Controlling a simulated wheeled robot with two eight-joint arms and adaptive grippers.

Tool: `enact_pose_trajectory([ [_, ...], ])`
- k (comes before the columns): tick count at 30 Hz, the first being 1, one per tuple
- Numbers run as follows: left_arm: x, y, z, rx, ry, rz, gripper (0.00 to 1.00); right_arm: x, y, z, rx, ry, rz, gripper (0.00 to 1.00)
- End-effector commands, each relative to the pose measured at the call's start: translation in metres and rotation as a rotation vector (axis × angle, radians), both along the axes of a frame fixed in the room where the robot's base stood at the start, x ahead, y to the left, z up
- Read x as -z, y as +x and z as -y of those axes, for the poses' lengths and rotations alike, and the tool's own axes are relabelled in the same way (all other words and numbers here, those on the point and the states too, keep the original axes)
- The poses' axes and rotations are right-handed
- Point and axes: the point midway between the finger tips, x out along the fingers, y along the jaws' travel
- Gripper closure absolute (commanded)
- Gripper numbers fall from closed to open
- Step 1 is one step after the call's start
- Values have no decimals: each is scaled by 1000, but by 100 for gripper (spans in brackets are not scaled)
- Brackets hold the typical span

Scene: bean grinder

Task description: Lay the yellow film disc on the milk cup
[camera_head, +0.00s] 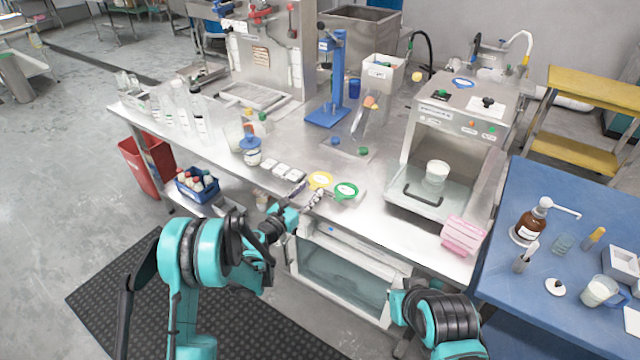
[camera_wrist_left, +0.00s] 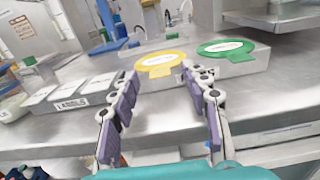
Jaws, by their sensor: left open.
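The yellow film disc (camera_head: 320,179) lies on a small pale block near the front edge of the steel bench. In the left wrist view, the disc (camera_wrist_left: 160,60) has a white label and a tab facing me. My left gripper (camera_head: 307,193) is open and empty at the bench edge, just in front of the disc. In the left wrist view, its fingers (camera_wrist_left: 165,82) frame the disc from the near side, without visible contact. A white cup (camera_head: 437,171) stands inside the steel cabinet. A handled cup of white liquid (camera_head: 600,290) stands on the blue table. My right gripper is out of view.
Label boxes (camera_head: 282,171) are on the left. The steel cabinet (camera_head: 460,130) stands right, with a pink pad (camera_head: 462,236) near it. The blue table (camera_head: 520,200) holds bottles.

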Motion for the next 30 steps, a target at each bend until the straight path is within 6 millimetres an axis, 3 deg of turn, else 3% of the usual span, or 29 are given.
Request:
enact_pose_trajectory([
  [6,-1,1,1,0,1,1,53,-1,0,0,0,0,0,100],
  [12,-1,1,0,0,1,1,86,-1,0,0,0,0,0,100],
  [23,-1,1,0,0,1,1,86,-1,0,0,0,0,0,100],
  [30,-21,1,0,0,1,1,86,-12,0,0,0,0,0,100],
])
